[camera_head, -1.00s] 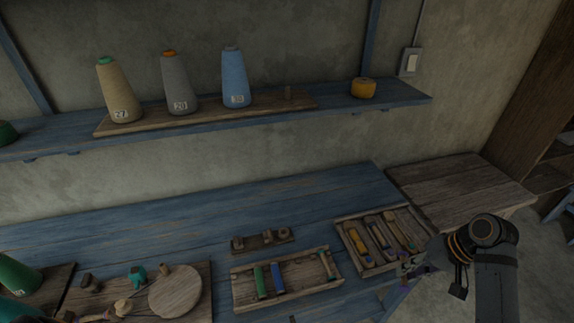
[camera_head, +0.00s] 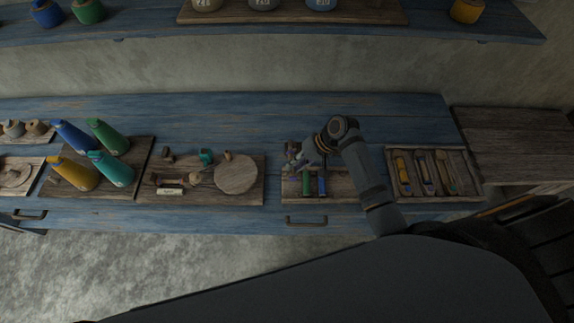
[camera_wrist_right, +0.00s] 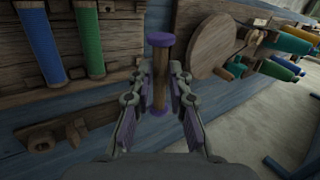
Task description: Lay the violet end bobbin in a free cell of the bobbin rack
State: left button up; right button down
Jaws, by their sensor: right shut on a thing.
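My right gripper (camera_head: 297,157) is shut on the violet end bobbin (camera_wrist_right: 160,58), a bare brown shaft with violet ends, seen in the right wrist view between the two fingers (camera_wrist_right: 161,92). In the head view this gripper is over the back left part of the bobbin rack (camera_head: 341,186), a shallow wooden tray. A green bobbin (camera_head: 307,185) and a blue bobbin (camera_head: 322,184) lie in the rack. The wrist view shows them at the left, with bare rack wood (camera_wrist_right: 122,40) between them and the held bobbin. My arm hides part of the rack. My left gripper is out of view.
A shuttle tray (camera_head: 478,182) is right of the rack. A wooden board with a round disc (camera_head: 236,174) is close on its left, and cones (camera_head: 108,168) stand farther left. A small peg holder (camera_wrist_right: 57,138) shows in the wrist view. The blue bench behind is mostly clear.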

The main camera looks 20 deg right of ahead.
aim_at(287, 188)
jog(key=shift+s+a+f+m+t+p, duration=0.15)
jog(key=shift+s+a+f+m+p, duration=0.1)
jog(key=shift+s+f, duration=0.3)
jog(key=shift+s+a+f+m+t+p, duration=0.15)
jog(key=shift+s+f+m, duration=0.15)
jog(key=shift+s, duration=0.35)
jog(key=shift+f, duration=0.35)
jog(key=shift+w+f+b, duration=0.15)
jog(key=shift+f+b, duration=0.05)
jog(key=shift+b, duration=0.25)
notch_tip(287, 188, down, 4)
jog(key=b, duration=0.4)
jog(key=shift+r+b, duration=0.1)
jog(key=shift+b, duration=0.3)
jog(key=shift+f, duration=0.3)
jog(key=shift+f+b, duration=0.3)
jog(key=shift+f, duration=0.75)
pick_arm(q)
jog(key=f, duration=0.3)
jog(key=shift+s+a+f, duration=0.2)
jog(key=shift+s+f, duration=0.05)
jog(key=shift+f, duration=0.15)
pick_arm(e)
jog(key=c, duration=1.2)
grip_release()
